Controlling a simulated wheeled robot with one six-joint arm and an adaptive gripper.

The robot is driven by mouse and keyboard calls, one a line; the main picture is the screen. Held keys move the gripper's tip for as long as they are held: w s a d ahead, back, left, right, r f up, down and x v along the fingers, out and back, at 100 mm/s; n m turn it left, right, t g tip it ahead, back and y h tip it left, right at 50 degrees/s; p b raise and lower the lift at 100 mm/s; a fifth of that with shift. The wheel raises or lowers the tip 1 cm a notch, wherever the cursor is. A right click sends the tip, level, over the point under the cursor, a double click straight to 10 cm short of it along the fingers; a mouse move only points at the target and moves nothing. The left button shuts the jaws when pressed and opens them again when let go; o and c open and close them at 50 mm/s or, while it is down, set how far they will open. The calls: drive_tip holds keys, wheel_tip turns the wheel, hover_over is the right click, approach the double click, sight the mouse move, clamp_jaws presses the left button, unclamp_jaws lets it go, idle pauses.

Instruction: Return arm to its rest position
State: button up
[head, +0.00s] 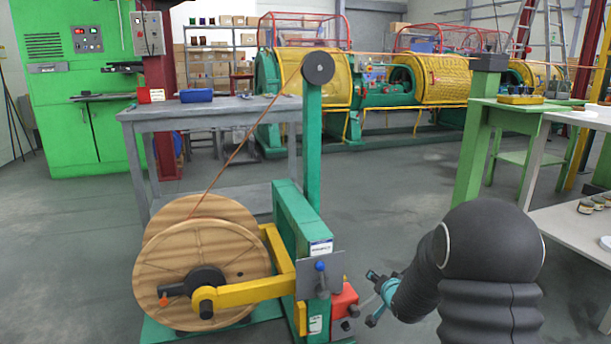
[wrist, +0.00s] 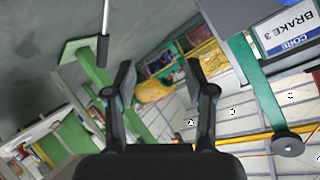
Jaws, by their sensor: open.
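My gripper (head: 376,298) is at the end of my dark arm, low and just right of the pay-off stand (head: 297,235) in the head view. It is small there and points left toward the red box (head: 345,299) on the stand. In the wrist view my gripper (wrist: 159,76) has its two dark fingers spread apart with nothing between them. A grey rod with a black end (wrist: 105,37) is near the left finger in that view; I cannot tell its distance. A label reading "CORE BRAKE 3" (wrist: 289,29) is at upper right.
A wooden reel (head: 190,268) with a yellow arm stands left of the pay-off stand. A grey table (head: 222,108) is behind it. Green (head: 535,106) and white (head: 570,220) benches are at right. Yellow-and-green stranding machinery (head: 430,80) fills the back. Some floor is open.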

drive_tip(key=s+a+r+n+g+h+p, duration=0.2)
drive_tip(key=s+r+n+g+p, duration=0.1)
drive_tip(key=s+r, duration=1.6)
drive_tip(key=s+a+r+n+g+p, duration=0.1)
drive_tip(key=s+a+r+g, duration=0.1)
drive_tip(key=s, duration=0.9)
drive_tip(key=s+a+r+n+g+y+p, duration=0.1)
drive_tip(key=s+r+n+g+p, duration=0.1)
drive_tip(key=s, duration=1)
drive_tip(key=shift+s+a+n, duration=0.15)
drive_tip(key=shift+a+n, duration=0.15)
drive_tip(key=shift+a, duration=0.05)
